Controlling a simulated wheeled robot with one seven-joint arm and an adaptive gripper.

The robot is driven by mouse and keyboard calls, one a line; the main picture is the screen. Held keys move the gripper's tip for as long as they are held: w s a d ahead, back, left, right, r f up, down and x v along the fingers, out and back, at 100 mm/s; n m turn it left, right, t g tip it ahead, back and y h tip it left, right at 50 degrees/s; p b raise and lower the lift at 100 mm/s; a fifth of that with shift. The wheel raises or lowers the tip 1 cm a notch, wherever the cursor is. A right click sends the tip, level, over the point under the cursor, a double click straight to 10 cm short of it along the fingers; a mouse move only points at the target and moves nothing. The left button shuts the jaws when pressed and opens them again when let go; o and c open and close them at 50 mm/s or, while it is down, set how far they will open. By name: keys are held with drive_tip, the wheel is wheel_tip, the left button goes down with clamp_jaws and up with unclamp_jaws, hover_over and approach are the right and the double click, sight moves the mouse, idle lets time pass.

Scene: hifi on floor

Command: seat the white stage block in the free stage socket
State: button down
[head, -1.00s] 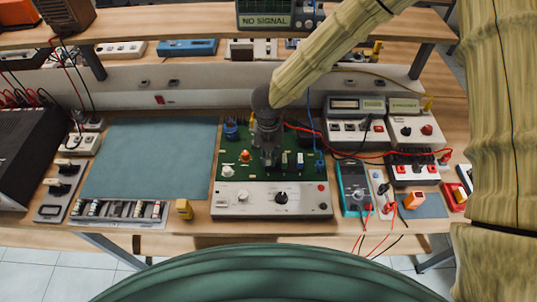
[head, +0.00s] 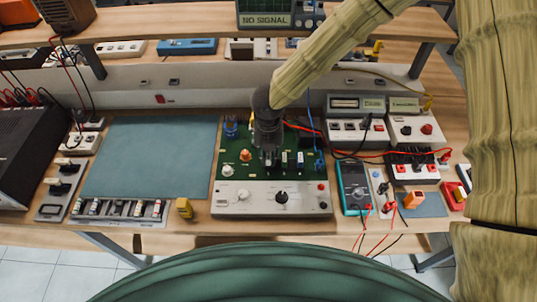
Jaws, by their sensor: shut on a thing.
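A green circuit board (head: 228,185) lies in the middle of the bench, with a pale control panel (head: 255,203) along its front. My gripper (head: 268,163) points down over the middle of the board, its tips close to the board's surface. It is shut on a small pale piece, apparently the white stage block, which the fingers mostly hide. Small upright white blocks (head: 284,158) stand just right of the fingers, and an orange part (head: 245,155) stands to the left. The free stage socket cannot be made out; the gripper covers that area.
A blue-green mat (head: 150,155) gives clear room at left, with a parts tray (head: 120,212) and a yellow block (head: 184,208) in front. A multimeter (head: 354,187), red leads and instruments (head: 357,130) crowd the right. A shelf (head: 180,32) spans above.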

drive_tip(key=shift+f+b, duration=0.3)
drive_tip(key=shift+f, duration=0.35)
idle(0.8)
drive_tip(key=c, duration=1.3)
unclamp_jaws()
drive_tip(key=shift+c, duration=0.2)
drive_tip(key=shift+r, duration=0.1)
wheel_tip(320, 180, up, 12)
